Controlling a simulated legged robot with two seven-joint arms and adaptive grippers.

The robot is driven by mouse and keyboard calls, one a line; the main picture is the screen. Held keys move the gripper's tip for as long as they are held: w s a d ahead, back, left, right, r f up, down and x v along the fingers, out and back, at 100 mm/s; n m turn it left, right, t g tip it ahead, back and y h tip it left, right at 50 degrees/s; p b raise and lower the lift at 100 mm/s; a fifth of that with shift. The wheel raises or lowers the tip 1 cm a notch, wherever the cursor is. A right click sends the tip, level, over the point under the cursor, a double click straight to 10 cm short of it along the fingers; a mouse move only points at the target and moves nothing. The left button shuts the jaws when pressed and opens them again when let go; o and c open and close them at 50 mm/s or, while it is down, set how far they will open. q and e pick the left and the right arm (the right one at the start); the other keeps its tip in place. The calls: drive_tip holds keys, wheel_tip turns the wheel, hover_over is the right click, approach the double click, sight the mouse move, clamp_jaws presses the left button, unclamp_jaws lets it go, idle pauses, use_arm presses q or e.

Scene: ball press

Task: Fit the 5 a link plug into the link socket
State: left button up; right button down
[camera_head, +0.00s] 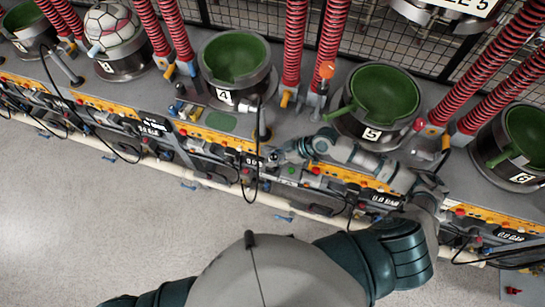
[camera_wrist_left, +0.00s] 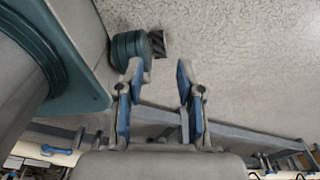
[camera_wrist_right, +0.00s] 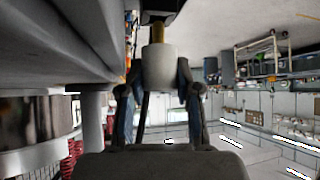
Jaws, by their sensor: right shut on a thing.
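In the right wrist view, my right gripper (camera_wrist_right: 158,82) is shut on a pale cylindrical plug (camera_wrist_right: 157,62) with a brass-coloured tip. The tip points at a dark part (camera_wrist_right: 163,8) at the top edge; I cannot tell whether they touch. In the head view, my right gripper (camera_head: 278,157) is at the front of the bench, left of press 5 (camera_head: 378,105), and the plug is too small to make out. The link socket cannot be told apart for certain. My left gripper (camera_wrist_left: 160,78) is open and empty above the floor in the left wrist view.
Press 4 (camera_head: 237,66) and press 6 (camera_head: 514,145) stand on either side of press 5. Red springs (camera_head: 294,40) rise behind them. A black cable (camera_head: 246,180) hangs at the front edge, near my right gripper. The pale floor (camera_head: 110,220) in front is clear.

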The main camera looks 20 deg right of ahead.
drive_tip(key=shift+w+r, duration=0.15)
use_arm(q)
drive_tip(key=shift+a, duration=0.7)
use_arm(e)
drive_tip(key=shift+d, duration=0.1)
use_arm(q)
drive_tip(key=shift+d+r, duration=0.25)
drive_tip(key=shift+d, duration=0.1)
use_arm(e)
drive_tip(key=shift+w, duration=0.1)
use_arm(q)
drive_tip(key=shift+a, duration=0.1)
use_arm(e)
drive_tip(key=shift+a, duration=0.3)
use_arm(q)
drive_tip(key=shift+r+p, duration=0.15)
drive_tip(key=shift+p, duration=0.25)
use_arm(e)
drive_tip(key=shift+w+a, duration=0.1)
drive_tip(key=shift+a, duration=0.1)
drive_tip(key=shift+f, duration=0.2)
use_arm(q)
drive_tip(key=shift+f, duration=0.2)
use_arm(e)
drive_tip(key=shift+f, duration=0.4)
drive_tip(key=shift+s, duration=0.2)
